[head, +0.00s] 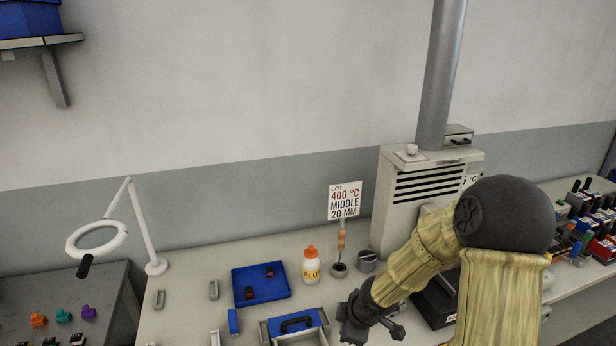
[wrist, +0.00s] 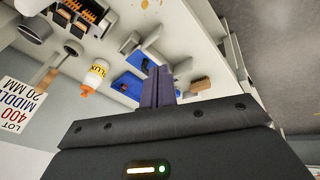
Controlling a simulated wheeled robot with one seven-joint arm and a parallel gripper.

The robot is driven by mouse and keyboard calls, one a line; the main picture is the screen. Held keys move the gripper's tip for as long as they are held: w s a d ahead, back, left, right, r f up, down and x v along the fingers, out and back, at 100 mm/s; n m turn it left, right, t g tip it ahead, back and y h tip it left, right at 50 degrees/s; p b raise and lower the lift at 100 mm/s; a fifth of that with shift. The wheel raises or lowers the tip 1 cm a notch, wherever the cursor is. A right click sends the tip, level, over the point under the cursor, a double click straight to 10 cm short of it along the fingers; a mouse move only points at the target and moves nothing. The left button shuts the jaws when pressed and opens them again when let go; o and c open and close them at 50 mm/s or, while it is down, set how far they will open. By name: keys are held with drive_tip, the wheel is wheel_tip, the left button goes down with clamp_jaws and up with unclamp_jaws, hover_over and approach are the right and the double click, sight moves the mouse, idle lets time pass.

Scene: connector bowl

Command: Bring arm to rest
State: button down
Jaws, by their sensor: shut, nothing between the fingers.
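My arm (head: 418,262), in a yellowish sleeve with a dark joint, reaches in from the right in the head view and bends down to the left over the bench. My gripper (head: 372,325) is at its lower end, above the bench near the front of the picture. In the wrist view my gripper (wrist: 160,72) has its two dark fingers together with nothing between them. In the head view its fingertips are small and hard to make out.
A grey fume unit (head: 425,185) stands behind my arm. A magnifier lamp (head: 97,238) is at left.

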drive_tip(key=s+d+r+m, duration=0.2)
drive_tip(key=s+r+m, duration=0.1)
drive_tip(key=s+m, duration=0.1)
drive_tip(key=s+d+r+m+h, duration=0.1)
drive_tip(key=s+d+r+m, duration=0.1)
drive_tip(key=s+m, duration=0.3)
drive_tip(key=s+d+r+m+g+h, duration=0.1)
drive_tip(key=s+d+r+m, duration=0.1)
drive_tip(key=s+r+m, duration=0.2)
drive_tip(key=shift+s+r+m, duration=0.2)
drive_tip(key=shift+s+m, duration=0.3)
drive_tip(key=shift+m, duration=0.6)
drive_tip(key=shift+s, duration=0.1)
